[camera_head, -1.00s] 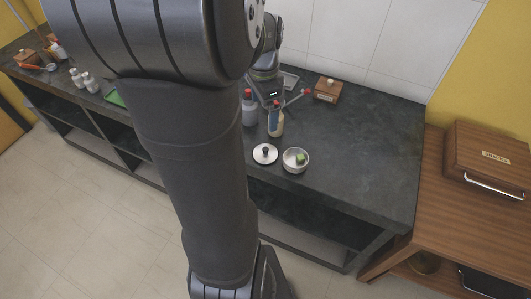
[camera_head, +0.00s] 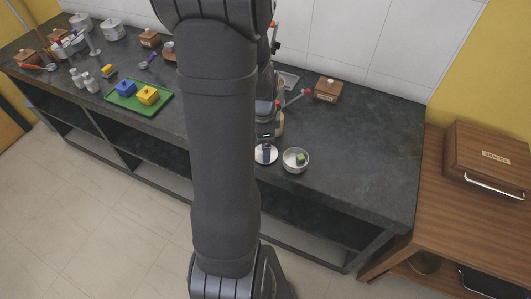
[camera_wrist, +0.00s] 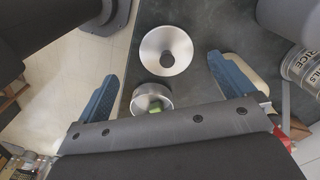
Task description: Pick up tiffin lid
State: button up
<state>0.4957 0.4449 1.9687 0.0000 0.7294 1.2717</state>
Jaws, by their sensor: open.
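The tiffin lid is a round steel disc with a dark knob (camera_wrist: 167,44). It lies on the dark counter between my fingers' directions in the wrist view, and in the head view the lid (camera_head: 262,158) is partly covered by my gripper. A steel tiffin bowl (camera_head: 296,160) with something green inside stands just right of the lid; the bowl also shows in the wrist view (camera_wrist: 140,97). My gripper (camera_wrist: 168,72) is open and empty, its two blue fingers spread wide above the counter. In the head view my gripper (camera_head: 265,148) hangs over the lid.
A pale bottle (camera_wrist: 252,72) stands beside the right finger. A labelled canister (camera_wrist: 301,66) is further right. A green tray (camera_head: 150,106) with blue and yellow dishes lies to the left. A wooden box (camera_head: 327,90) stands behind. The counter's right part is clear.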

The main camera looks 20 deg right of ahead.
jog(key=shift+w+d+f, duration=0.15)
jog(key=shift+w+f, duration=0.05)
jog(key=shift+f, duration=1.2)
jog(key=shift+w+d+f, duration=0.1)
jog(key=shift+w+f, duration=0.1)
jog(key=shift+f, duration=1.15)
jog(key=shift+c, duration=0.5)
jog(key=c, duration=1)
